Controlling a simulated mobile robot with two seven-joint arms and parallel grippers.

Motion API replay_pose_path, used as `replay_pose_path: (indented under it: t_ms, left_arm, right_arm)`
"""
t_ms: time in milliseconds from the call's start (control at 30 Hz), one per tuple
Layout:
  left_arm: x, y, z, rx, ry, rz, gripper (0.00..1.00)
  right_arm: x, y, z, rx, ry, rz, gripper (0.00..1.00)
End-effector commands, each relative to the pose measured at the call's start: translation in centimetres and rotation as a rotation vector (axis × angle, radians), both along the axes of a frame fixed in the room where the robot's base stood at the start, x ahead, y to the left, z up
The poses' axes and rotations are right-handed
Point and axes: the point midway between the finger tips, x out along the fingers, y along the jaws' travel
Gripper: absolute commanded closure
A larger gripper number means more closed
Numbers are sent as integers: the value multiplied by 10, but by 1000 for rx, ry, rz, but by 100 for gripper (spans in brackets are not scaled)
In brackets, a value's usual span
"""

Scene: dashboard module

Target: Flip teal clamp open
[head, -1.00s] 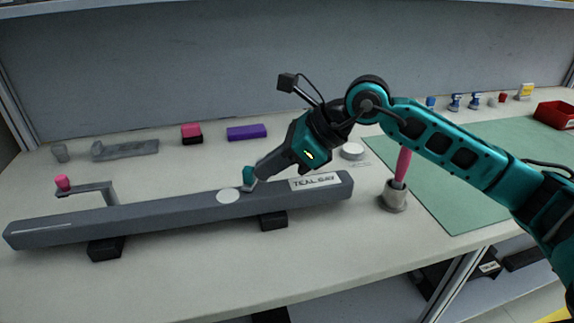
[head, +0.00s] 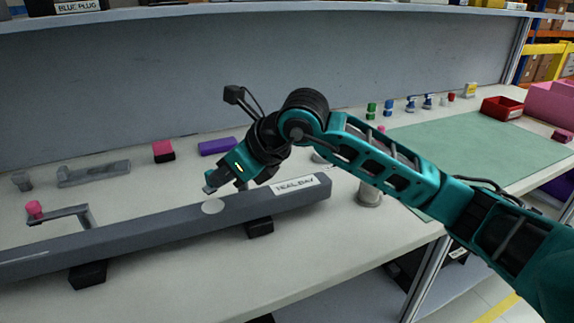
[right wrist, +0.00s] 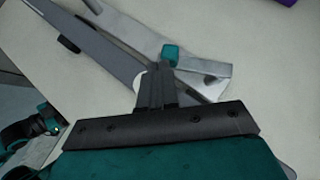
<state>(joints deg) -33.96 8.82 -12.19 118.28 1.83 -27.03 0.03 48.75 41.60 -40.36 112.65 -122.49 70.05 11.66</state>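A long dark grey beam (head: 130,236) with a "TEAL BAY" label (head: 296,185) lies on the bench. A white disc (head: 213,206) is on its top. A small teal piece (head: 211,175), apparently the teal clamp's end, shows at my right gripper (head: 212,186), just above the disc. In the right wrist view the teal piece (right wrist: 170,53) is at the tips of the close-together dark fingers (right wrist: 160,82). I cannot tell whether they grip it or only touch it. The clamp's lower part is hidden. My left gripper is out of view.
A bracket with a pink knob (head: 35,209) stands behind the beam's left part. Pink (head: 163,151) and purple (head: 218,146) blocks lie behind. A grey cup (head: 369,192) stands right of the beam, near a green mat (head: 490,140) and red bin (head: 502,108).

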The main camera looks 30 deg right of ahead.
Motion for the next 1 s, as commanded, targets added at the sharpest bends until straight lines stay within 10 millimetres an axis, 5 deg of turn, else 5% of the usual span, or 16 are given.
replay_pose_path:
  t_ms: [333,1000]
  left_arm:
    - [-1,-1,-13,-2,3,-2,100]
    - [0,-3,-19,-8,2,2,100]
  right_arm:
    - [18,24,-3,0,3,21,100]
    - [31,30,0,-1,1,21,100]
